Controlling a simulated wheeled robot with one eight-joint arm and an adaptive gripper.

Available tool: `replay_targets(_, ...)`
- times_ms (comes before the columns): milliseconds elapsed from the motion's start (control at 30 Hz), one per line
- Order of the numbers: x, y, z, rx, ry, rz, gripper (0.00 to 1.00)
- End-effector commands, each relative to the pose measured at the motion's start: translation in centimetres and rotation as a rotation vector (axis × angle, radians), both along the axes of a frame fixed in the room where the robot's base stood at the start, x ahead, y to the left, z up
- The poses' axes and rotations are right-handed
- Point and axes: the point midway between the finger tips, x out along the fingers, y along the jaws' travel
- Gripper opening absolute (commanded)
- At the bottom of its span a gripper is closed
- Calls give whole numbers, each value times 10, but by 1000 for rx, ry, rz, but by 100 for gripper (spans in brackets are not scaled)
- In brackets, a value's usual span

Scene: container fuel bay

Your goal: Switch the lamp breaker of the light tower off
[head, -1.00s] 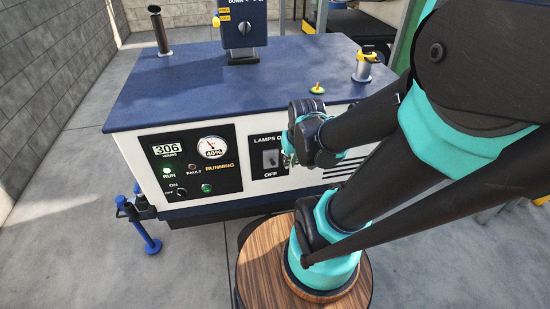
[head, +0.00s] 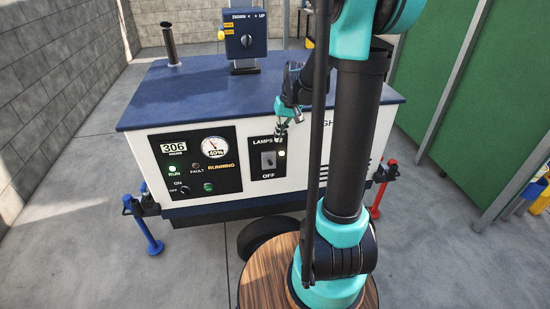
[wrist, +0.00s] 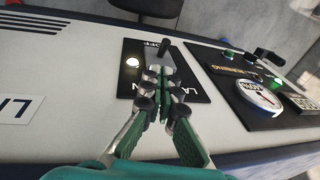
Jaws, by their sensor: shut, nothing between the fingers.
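The light tower's lamp breaker (head: 268,160) is a grey switch on a black panel (head: 255,173), with LAMPS above and OFF below. A small light (head: 281,153) beside it glows white. In the wrist view, the picture is turned over, and the breaker's dark lever (wrist: 166,50) stands out near the OFF label. I cannot tell the lever's position for sure. My gripper (head: 281,123) is shut and empty, just above the panel in the head view. In the wrist view, my gripper's tips (wrist: 156,78) point at the breaker and partly cover it; contact is unclear.
A second black panel (head: 195,164) with a gauge, run light and key switch is left of the breaker. A blue box (head: 245,40) stands on the blue top. Blue (head: 147,228) and red (head: 381,188) jacks flank the unit. A green wall is at right.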

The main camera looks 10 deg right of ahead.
Motion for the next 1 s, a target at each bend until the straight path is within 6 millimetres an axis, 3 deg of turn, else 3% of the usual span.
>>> replay_targets(467, 2, 2, -8, 0, 1, 0, 0)
replay_targets(1000, 11, 17, -85, 0, 1, 0, 0)
